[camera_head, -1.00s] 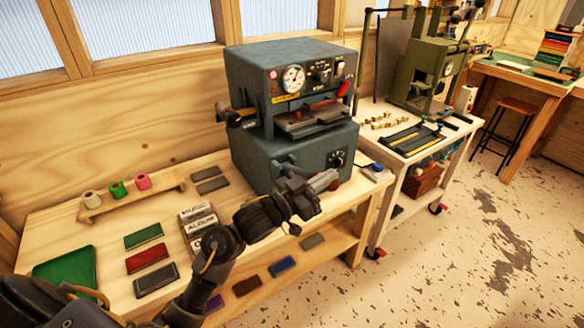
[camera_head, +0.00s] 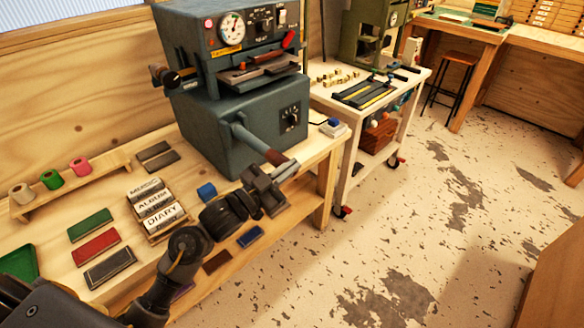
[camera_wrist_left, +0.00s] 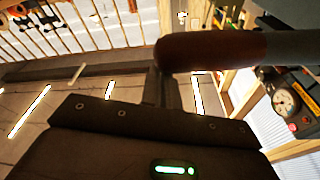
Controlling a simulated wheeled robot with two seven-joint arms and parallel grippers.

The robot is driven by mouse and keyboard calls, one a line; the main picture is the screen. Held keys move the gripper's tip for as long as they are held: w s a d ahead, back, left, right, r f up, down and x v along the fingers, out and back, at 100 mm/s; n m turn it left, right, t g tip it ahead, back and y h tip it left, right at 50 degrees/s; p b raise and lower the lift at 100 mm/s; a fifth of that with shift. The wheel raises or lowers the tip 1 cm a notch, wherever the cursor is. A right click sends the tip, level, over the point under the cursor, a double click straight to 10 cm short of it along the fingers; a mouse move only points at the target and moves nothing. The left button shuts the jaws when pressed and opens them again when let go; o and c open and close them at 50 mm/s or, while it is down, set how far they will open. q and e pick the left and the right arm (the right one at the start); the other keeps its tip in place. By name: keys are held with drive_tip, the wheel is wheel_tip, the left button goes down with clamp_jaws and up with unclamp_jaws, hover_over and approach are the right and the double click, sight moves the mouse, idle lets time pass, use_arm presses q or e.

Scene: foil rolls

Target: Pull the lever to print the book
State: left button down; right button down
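The dark blue-grey press (camera_head: 225,70) stands on the wooden table. Its grey lever with a red-brown grip (camera_head: 274,157) slants down to the right from the press front. In the left wrist view the grip (camera_wrist_left: 212,51) lies across the top middle, with its shaft running right. The grip hides the fingertips in the wrist view, so contact is unclear. A rack of title blocks (camera_head: 160,214), one reading DIARY, sits on the table. My right gripper is not in view.
Green, red and black covers (camera_head: 97,245) lie on the table left of the rack. Coloured foil rolls (camera_head: 51,179) stand on a wooden holder behind. A white cart (camera_head: 352,130) stands right of the table. The floor to the right is open.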

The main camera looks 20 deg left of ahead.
use_arm(q)
drive_tip(key=shift+f, duration=0.65)
idle(0.3)
idle(0.6)
wheel_tip(320, 180, up, 5)
drive_tip(key=d+p, duration=0.2)
drive_tip(key=p, duration=0.3)
drive_tip(key=b+v, duration=0.3)
drive_tip(key=v, duration=0.7)
drive_tip(key=shift+s+a, duration=0.2)
idle(0.4)
